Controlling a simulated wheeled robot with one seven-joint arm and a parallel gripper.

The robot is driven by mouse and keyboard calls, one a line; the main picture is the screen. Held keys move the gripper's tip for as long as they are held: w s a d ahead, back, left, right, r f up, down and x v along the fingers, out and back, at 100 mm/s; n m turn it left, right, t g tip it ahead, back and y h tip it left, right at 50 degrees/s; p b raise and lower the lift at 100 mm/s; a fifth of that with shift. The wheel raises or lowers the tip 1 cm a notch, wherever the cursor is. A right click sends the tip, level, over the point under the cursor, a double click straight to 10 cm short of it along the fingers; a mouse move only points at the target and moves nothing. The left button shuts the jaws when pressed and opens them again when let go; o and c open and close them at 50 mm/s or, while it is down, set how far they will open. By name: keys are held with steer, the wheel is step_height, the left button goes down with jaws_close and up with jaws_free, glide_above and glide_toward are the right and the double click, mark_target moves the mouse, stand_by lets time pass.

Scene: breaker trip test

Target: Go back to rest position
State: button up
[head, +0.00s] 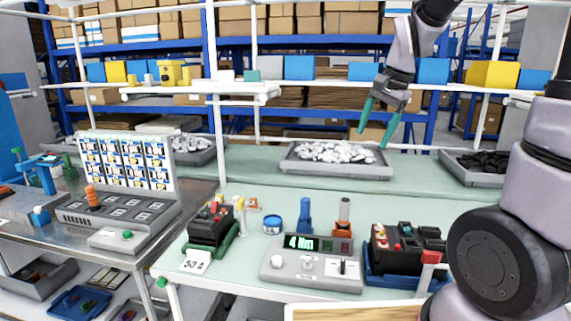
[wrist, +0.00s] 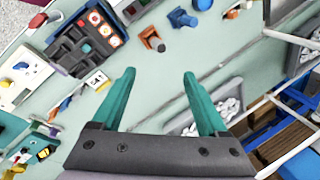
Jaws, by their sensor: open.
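My gripper (head: 380,118) hangs in the air above the back of the workbench (head: 250,168), in front of the blue shelving. Its two green fingers are apart with nothing between them, and the wrist view shows the same open fingers (wrist: 160,98). The breaker (head: 212,224) sits in a green holder at the left of the bench, next to a "50 A" card (head: 196,262). A grey test unit (head: 312,264) with a green "4 Nm" display stands at the front middle. A black breaker block (head: 405,248) sits in a blue holder to its right.
A grey tray of light parts (head: 338,160) lies at the back of the bench, below my gripper. A tray of dark parts (head: 478,166) is at the right. A blue jar (head: 272,224) and upright tools (head: 304,214) stand mid-bench. A picture board (head: 127,160) stands at left.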

steer(key=s+d+r+n+t, duration=0.1)
steer(key=s+r+n+t, duration=0.1)
steer(key=s+r, duration=0.2)
steer(key=s+d+r+n+t, duration=0.1)
steer(key=s+r+n+t, duration=0.1)
steer(key=s, duration=0.9)
step_height(320, 180, up, 2)
steer(key=shift+d+r+n, duration=0.2)
steer(key=shift+r+n, duration=0.05)
steer(key=shift+n, duration=0.55)
